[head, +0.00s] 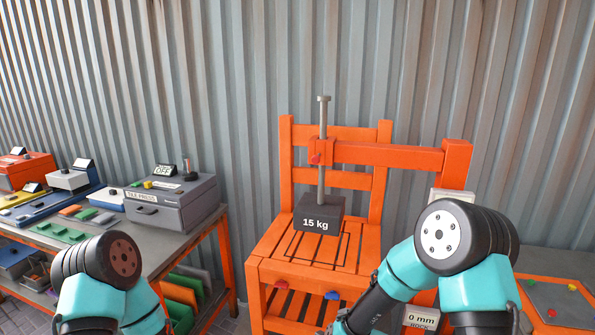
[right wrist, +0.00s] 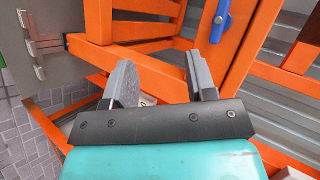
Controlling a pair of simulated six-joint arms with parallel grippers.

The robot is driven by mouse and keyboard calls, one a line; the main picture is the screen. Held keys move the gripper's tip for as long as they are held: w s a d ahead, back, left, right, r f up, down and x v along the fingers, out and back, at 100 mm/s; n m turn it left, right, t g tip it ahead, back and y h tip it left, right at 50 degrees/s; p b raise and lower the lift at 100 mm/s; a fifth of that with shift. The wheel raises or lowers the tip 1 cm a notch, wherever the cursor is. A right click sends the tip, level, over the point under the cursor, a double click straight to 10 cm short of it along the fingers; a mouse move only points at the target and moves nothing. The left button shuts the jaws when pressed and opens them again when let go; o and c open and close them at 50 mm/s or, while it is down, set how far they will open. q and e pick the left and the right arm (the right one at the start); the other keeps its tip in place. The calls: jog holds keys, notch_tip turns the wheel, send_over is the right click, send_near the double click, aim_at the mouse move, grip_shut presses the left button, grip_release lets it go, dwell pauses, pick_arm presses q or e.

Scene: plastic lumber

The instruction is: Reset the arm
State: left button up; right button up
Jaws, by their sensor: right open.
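My right arm (head: 465,255) is bent at the lower right of the head view, its forearm pointing down and left in front of the orange chair (head: 355,165). In the right wrist view my right gripper (right wrist: 162,82) is open, with nothing between its grey fingers, and orange bars lie beyond them. My left arm (head: 98,270) shows at the lower left; its gripper is out of view. An orange rig arm (head: 390,156) reaches left to a grey vertical rod (head: 322,130). A dark 15 kg weight (head: 317,222) is at the rod's foot, over the slatted seat.
A low orange-edged surface (head: 555,300) is at the right. A corrugated metal wall (head: 240,80) closes the back.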

jog(key=s+d+f+n+g, duration=0.2)
jog(key=s+f+n+g, duration=0.1)
jog(key=s, duration=0.5)
jog(key=s+d+f+n+g+y, duration=0.1)
jog(key=s+d+f+n+g, duration=0.2)
jog(key=s+f, duration=0.5)
jog(key=s+d+f+n+g+y, duration=0.1)
jog(key=s+d+f+n+g, duration=0.2)
jog(key=s+n, duration=0.4)
notch_tip(320, 180, down, 3)
jog(key=shift+s+r+g, duration=0.2)
jog(key=shift+s+g, duration=0.5)
jog(key=shift+s, duration=0.3)
